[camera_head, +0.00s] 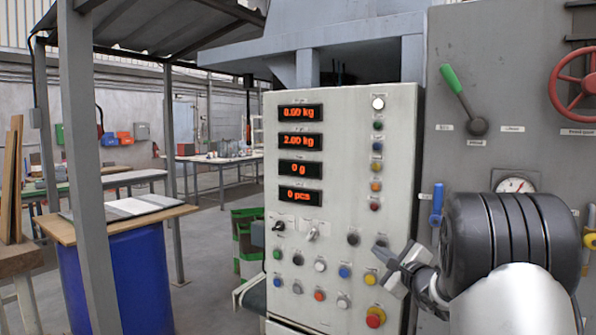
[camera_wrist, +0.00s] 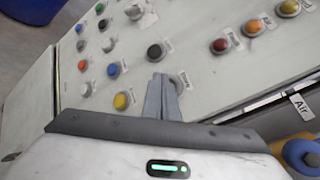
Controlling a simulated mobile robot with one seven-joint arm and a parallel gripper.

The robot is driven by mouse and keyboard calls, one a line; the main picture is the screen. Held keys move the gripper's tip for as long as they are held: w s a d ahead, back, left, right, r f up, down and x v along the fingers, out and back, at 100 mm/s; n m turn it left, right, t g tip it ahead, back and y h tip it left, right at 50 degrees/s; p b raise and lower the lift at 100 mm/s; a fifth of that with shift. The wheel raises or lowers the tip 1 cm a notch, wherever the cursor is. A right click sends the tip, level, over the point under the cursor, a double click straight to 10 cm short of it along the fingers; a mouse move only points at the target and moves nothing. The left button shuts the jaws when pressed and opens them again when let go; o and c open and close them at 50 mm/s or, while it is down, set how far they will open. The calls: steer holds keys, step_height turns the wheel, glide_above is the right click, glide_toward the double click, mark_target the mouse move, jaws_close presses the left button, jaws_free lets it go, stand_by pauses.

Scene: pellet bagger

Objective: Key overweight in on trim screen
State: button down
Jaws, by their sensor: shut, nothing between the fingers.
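The grey control panel (camera_head: 335,215) carries a column of red-lit displays. They read 0.00 kg (camera_head: 300,113), 2.00 kg (camera_head: 300,141), 0 g (camera_head: 299,169) and 0 pcs (camera_head: 299,196); the small labels above them are too blurred to tell which is the trim screen. My gripper (camera_head: 383,252) is at the panel's lower right, its fingers pointing at the panel face. In the wrist view the shut, empty fingers (camera_wrist: 163,82) are close to a grey button (camera_wrist: 179,83), partly hidden behind them. A dark button (camera_wrist: 155,51) shows just beyond the fingertips. Contact cannot be told.
Several coloured buttons surround the fingers, including yellow (camera_wrist: 122,101), blue (camera_wrist: 114,69) and red (camera_wrist: 221,45). A red-on-yellow knob (camera_head: 375,317) sits low on the panel. A green-handled lever (camera_head: 462,95), red wheel (camera_head: 577,85) and gauge (camera_head: 515,186) are at right.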

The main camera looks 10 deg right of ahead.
steer(key=shift+w+d, duration=0.25)
steer(key=shift+w, duration=0.1)
steer(key=shift+w+d+b, duration=0.2)
steer(key=shift+w+b, duration=0.05)
steer(key=shift+b, duration=0.1)
stand_by(0.5)
steer(key=shift+s+a+b, duration=0.5)
steer(key=shift+s+b, duration=0.15)
steer(key=shift+b, duration=0.15)
steer(key=s+a+b, duration=0.1)
steer(key=s+b, duration=0.1)
steer(key=s+a+b, duration=0.2)
steer(key=shift+s+a, duration=0.3)
steer(key=shift+s, duration=0.05)
stand_by(2.2)
